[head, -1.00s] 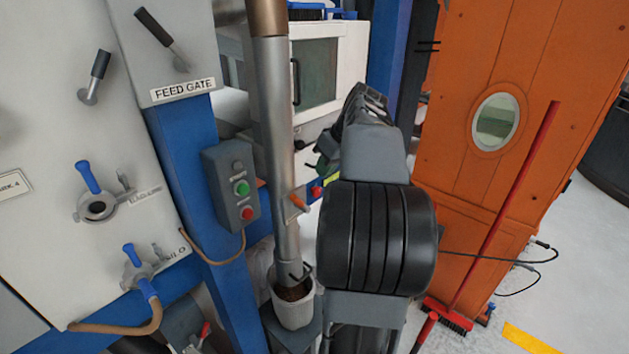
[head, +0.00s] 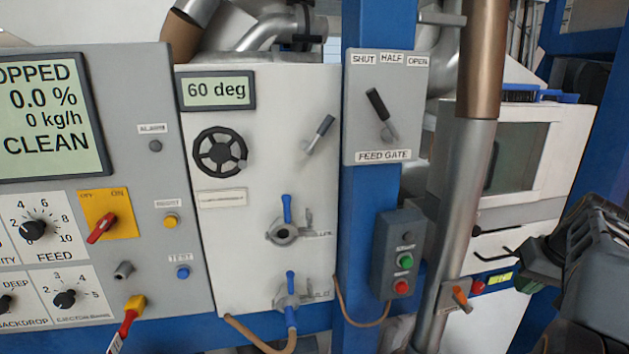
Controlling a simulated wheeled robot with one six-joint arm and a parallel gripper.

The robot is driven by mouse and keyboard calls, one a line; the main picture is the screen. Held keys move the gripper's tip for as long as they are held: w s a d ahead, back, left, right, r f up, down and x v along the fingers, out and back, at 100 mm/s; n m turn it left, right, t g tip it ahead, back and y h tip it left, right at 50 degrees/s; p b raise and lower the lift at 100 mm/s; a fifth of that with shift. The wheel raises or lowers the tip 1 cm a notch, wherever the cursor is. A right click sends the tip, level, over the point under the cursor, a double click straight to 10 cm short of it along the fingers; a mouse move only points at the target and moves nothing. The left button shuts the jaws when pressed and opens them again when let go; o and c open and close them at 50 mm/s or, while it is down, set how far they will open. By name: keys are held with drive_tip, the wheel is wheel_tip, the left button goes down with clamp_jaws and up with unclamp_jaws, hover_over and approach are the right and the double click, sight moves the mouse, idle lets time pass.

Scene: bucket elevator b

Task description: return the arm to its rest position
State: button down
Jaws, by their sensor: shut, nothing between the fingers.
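My arm shows at the right edge as dark grey and black housings. At its left end is a dark, greenish-grey part that appears to be my gripper (head: 535,277), in front of the white cabinet. It looks shut and empty, though its fingers are small and hard to make out. It seems apart from the controls around it, but the exact gap cannot be told. The rest of my arm is cut off by the frame.
A control panel (head: 165,283) with knobs and a screen stands at left. Beside it are the white machine panel (head: 245,240), feed gate plate (head: 362,100), push-button box (head: 390,275) and metal pipe (head: 462,190). The white cabinet (head: 560,150) stands behind my arm.

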drive_tip(key=s+a+f+n, duration=0.1)
drive_tip(key=a+f, duration=0.3)
drive_tip(key=a, duration=0.5)
drive_tip(key=s+a+f+n, duration=0.2)
drive_tip(key=a+f, duration=0.1)
drive_tip(key=a, duration=0.7)
drive_tip(key=s+a+f+n+h, duration=0.1)
drive_tip(key=a+f, duration=0.3)
drive_tip(key=a, duration=0.6)
drive_tip(key=shift+s+f+n, duration=0.3)
drive_tip(key=shift+s+n, duration=0.2)
drive_tip(key=shift+s, duration=0.25)
